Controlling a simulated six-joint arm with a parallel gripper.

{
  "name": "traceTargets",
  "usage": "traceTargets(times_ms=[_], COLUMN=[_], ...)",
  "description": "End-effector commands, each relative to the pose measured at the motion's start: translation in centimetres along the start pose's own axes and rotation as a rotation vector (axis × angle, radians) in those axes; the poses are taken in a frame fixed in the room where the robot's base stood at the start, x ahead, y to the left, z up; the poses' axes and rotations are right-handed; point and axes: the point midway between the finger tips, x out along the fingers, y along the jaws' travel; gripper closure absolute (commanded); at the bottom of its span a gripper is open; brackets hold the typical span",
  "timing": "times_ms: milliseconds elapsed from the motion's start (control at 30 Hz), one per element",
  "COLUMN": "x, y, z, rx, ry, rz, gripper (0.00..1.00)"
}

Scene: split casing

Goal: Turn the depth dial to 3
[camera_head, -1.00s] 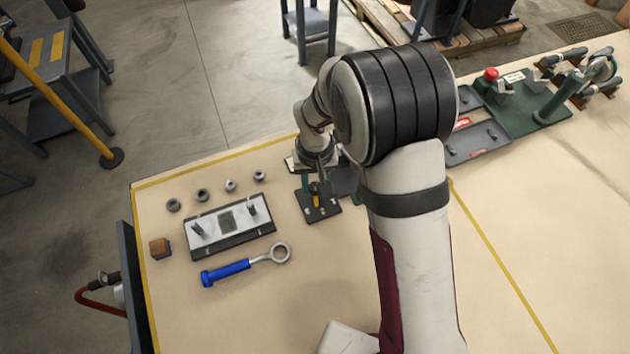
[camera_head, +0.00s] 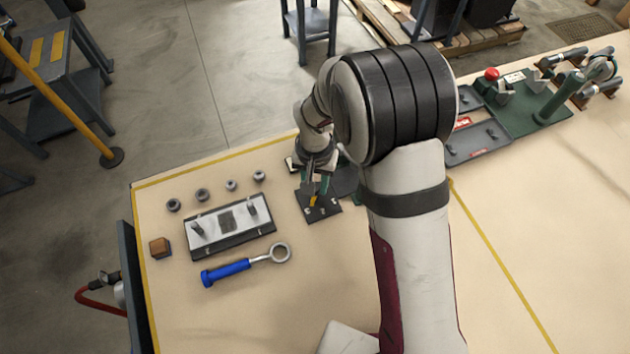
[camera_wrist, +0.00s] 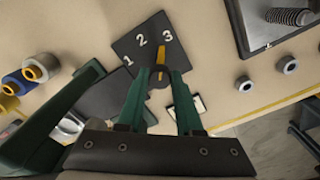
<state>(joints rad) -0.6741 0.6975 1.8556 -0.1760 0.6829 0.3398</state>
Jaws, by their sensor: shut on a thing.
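The depth dial is a dark knob (camera_wrist: 158,80) with a yellow pointer (camera_wrist: 161,60). It sits on a black plate (camera_wrist: 184,58) marked 1, 2 and 3 in white. In the wrist view the pointer is directed almost at the 3, its tip just below that number. My gripper (camera_wrist: 160,75) has its green fingers on both sides of the knob and is shut on it. In the head view my gripper (camera_head: 312,185) is over the plate (camera_head: 324,212), and the knob is mostly hidden by the fingers.
A silver-topped block with two posts (camera_head: 205,240) lies left of the dial, with several nuts (camera_head: 202,195) behind it. A blue-handled ring tool (camera_head: 228,271) and a brown cube (camera_head: 160,247) lie nearby. A green fixture (camera_head: 525,110) stands at the right. The table front is clear.

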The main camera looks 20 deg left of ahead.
Motion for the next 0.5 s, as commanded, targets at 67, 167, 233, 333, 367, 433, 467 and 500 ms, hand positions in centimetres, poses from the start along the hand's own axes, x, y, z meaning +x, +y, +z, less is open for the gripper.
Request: traceTargets(times_ms=[67,167,233,333,367,433,467,500], x=[-0.05,-0.05,-0.05,-0.06,-0.06,-0.06,-0.06,-0.06], y=[-0.01,-0.02,-0.02,-0.03,-0.03,-0.03,-0.03,-0.03], z=[0.00,0.00,0.00,0.00,0.00,0.00,0.00,0.00], rx=[0.041,0.090,0.117,0.146,0.152,0.164,0.168,0.171], ry=[0.000,0.000,0.000,0.000,0.000,0.000,0.000,0.000], rz=[0.000,0.000,0.000,0.000,0.000,0.000,0.000,0.000], gripper=[1.00,1.00,1.00,1.00,1.00,1.00,1.00,1.00])
